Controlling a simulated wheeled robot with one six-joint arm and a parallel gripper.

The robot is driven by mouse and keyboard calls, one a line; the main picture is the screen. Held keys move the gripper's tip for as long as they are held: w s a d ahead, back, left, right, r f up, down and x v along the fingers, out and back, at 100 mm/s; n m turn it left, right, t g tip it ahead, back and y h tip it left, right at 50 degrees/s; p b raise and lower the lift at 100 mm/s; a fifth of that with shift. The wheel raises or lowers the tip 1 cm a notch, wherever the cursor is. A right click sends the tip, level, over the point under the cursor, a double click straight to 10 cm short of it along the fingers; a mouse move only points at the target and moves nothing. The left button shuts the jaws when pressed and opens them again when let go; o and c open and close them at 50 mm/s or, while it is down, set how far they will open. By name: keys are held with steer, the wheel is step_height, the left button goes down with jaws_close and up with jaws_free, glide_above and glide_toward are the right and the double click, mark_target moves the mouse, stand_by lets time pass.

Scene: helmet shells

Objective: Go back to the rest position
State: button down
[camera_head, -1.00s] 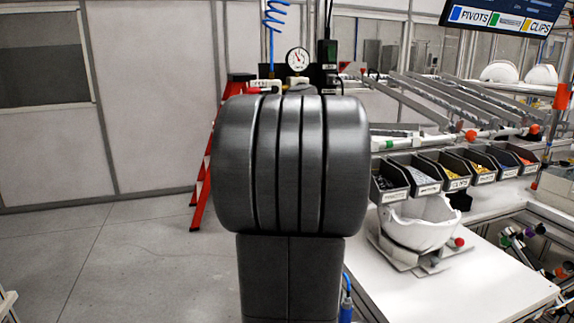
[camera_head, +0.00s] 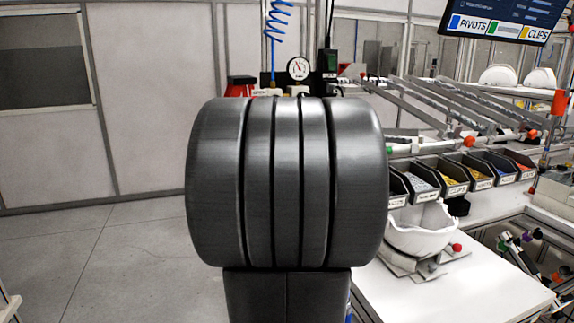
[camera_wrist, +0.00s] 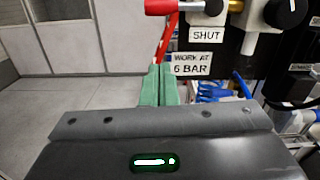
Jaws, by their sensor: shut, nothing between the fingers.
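My gripper (camera_wrist: 160,75) shows in the wrist view as two green fingers pressed together, with nothing between them. It points toward a dark air-supply panel with a "SHUT" label (camera_wrist: 206,36) and a "WORK AT 6 BAR" label (camera_wrist: 191,64). A red-handled valve (camera_wrist: 175,7) is at the top of that view, above the fingertips and apart from them. In the head view my own arm fills the middle and hides the gripper. A white helmet shell (camera_head: 422,230) sits on a fixture on the white table (camera_head: 420,298) at the right.
A pressure gauge (camera_head: 298,68) and a blue coiled hose (camera_head: 277,20) are behind my arm. Labelled bins (camera_head: 450,178) of small parts line the table's back. More white shells (camera_head: 497,75) stand on a far shelf. The floor at left (camera_head: 120,260) is clear.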

steer(key=v, duration=0.7)
steer(key=x, duration=0.8)
steer(key=w+d+n+b, duration=0.1)
steer(key=d+n, duration=0.3)
steer(key=n, duration=0.4)
steer(key=w+d+n+b, duration=0.2)
steer(key=w+d+n, duration=0.1)
steer(key=n, duration=0.6)
steer(key=shift+w+d+r+n+g+y, duration=0.3)
steer(key=shift+w+d+g, duration=0.05)
steer(key=shift+d+g, duration=0.1)
